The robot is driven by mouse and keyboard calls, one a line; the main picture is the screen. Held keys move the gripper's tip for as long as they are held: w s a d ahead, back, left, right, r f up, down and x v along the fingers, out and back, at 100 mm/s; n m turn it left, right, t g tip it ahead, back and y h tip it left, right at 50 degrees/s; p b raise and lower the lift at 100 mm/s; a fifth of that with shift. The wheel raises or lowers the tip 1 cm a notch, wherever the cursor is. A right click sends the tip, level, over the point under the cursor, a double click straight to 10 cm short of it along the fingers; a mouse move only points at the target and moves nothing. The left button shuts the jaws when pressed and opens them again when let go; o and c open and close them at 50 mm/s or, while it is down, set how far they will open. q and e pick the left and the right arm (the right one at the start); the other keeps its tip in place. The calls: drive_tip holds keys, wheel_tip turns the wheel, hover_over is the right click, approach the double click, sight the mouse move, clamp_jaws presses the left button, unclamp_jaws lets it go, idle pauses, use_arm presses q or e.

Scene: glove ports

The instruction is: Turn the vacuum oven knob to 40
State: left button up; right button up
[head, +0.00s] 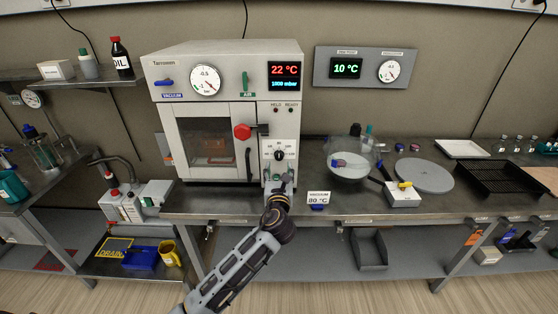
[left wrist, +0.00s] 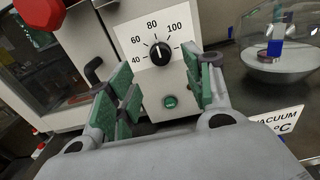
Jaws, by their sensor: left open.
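The vacuum oven (head: 222,120) stands on the bench, its display reading 22 °C. Its black temperature knob (head: 279,155) is at the lower right of the front, below a red door handle. In the left wrist view the knob (left wrist: 159,54) sits on a white scale marked 40, 60, 80 and 100, and its white line points about up, near 80. My left gripper (head: 280,182) is just below the knob in the head view. In the left wrist view its open green-padded fingers (left wrist: 164,82) stand on either side of a green button, with nothing between them. My right gripper is not in view.
A green button (left wrist: 170,101) is below the knob. A small sign (head: 318,198) stands at the bench's front edge, right of my left gripper. A glass desiccator (head: 350,165) stands farther right. A wall panel (head: 361,68) reads 10 °C.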

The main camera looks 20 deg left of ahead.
sight(279, 157)
use_arm(q)
drive_tip(key=shift+x, duration=3.75)
drive_tip(key=shift+f, duration=0.1)
drive_tip(key=shift+c, duration=0.3)
drive_tip(key=c, duration=1)
